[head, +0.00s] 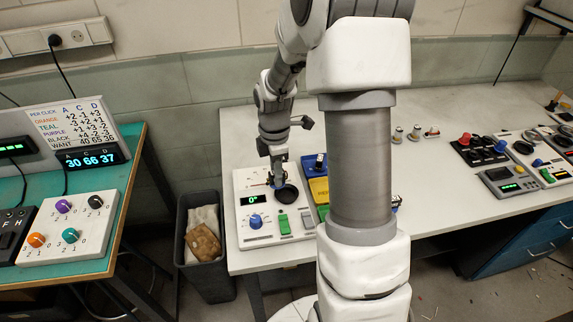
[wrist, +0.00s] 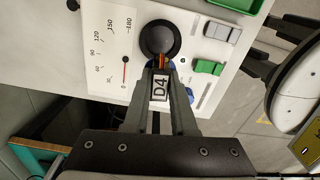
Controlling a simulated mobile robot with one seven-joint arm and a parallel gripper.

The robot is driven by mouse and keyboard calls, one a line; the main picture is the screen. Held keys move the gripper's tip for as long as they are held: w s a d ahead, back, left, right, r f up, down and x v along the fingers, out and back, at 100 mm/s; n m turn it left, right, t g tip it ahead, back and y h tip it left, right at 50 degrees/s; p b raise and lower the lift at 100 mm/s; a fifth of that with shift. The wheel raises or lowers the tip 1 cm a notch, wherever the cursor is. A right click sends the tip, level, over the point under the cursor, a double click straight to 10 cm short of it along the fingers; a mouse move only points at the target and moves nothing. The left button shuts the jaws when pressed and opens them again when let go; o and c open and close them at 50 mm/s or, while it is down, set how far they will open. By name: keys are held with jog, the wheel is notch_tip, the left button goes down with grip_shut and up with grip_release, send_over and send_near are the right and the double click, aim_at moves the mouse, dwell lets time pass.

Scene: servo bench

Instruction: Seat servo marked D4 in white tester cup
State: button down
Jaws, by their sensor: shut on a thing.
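My gripper (head: 277,181) is over the white tester (head: 268,235) at the left end of the long bench. In the wrist view its fingers (wrist: 161,76) are shut on a servo with a D4 label (wrist: 159,88), with orange and dark leads at its far end. The tester's round black cup (wrist: 160,38) is just beyond the fingertips, and the servo's far end overlaps its near edge in the picture. I cannot tell whether they touch. The cup (head: 287,194) also shows in the head view, partly behind the gripper. The tester's display (head: 253,200) reads 0°.
The tester carries a blue knob (head: 256,221), a green switch (head: 283,223) and a dial with a red needle (wrist: 125,73). A yellow tester (head: 319,190) stands close on the right. A grey bin (head: 206,275) is below left. Mid-bench is largely clear.

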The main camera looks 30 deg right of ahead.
jog(key=shift+s+d+f+n+b, duration=0.1)
jog(key=shift+d+f+n+b, duration=0.6)
jog(key=shift+n, duration=0.5)
jog(key=shift+s+d+f+n+b, duration=0.1)
jog(key=shift+d+f+n+b, duration=0.55)
jog(key=shift+n, duration=0.55)
jog(key=shift+f+b, duration=0.5)
jog(key=shift+f, duration=0.05)
jog(key=shift+f, duration=1.1)
dwell(1.7)
jog(key=c, duration=0.7)
grip_release()
jog(key=shift+o, duration=0.2)
jog(key=shift+r+p, duration=1.95)
jog(key=shift+r, duration=0.6)
